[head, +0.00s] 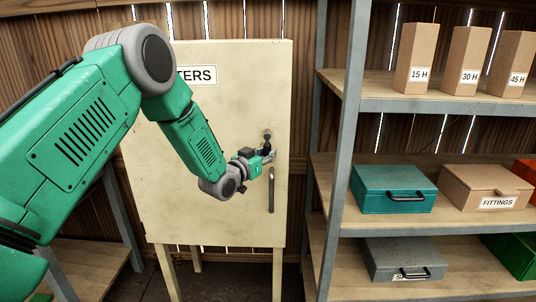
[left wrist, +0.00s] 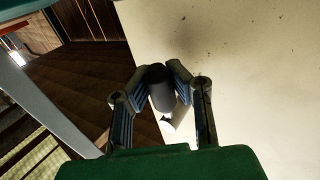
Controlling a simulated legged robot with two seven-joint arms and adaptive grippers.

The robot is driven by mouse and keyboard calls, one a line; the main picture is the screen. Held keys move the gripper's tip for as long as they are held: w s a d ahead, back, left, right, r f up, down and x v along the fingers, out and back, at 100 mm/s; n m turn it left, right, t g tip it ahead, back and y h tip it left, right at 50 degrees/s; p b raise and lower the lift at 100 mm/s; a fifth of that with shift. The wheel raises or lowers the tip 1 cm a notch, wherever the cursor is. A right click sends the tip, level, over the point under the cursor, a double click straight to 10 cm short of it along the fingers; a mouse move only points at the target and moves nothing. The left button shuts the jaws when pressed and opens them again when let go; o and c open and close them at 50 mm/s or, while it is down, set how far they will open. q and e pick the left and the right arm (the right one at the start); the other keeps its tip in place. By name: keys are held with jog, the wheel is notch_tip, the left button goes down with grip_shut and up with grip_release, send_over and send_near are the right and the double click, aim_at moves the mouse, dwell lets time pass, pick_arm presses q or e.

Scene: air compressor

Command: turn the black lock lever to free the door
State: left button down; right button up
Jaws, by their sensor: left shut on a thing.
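A cream cabinet door (head: 220,120) with a label ending in "TERS" faces me in the head view and looks closed. The black lock lever (head: 267,136) sits near its right edge, above a grey vertical handle (head: 271,190). My left gripper (head: 268,157) is at the lever, in front of the door. In the left wrist view, the two fingers (left wrist: 160,80) are shut on the dark, rounded lever (left wrist: 160,92), one on each side. The fingers partly hide the lever, so its exact angle is hard to tell. My right gripper is not in view.
A grey-posted shelf unit (head: 345,130) stands close to the right of the cabinet. It holds tall cartons (head: 416,58), a teal case (head: 393,188), a fittings box (head: 487,187) and a grey case (head: 403,258). A low wooden shelf (head: 85,265) is at lower left.

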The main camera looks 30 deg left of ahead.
aim_at(286, 128)
pick_arm(q)
jog(key=shift+f, duration=0.15)
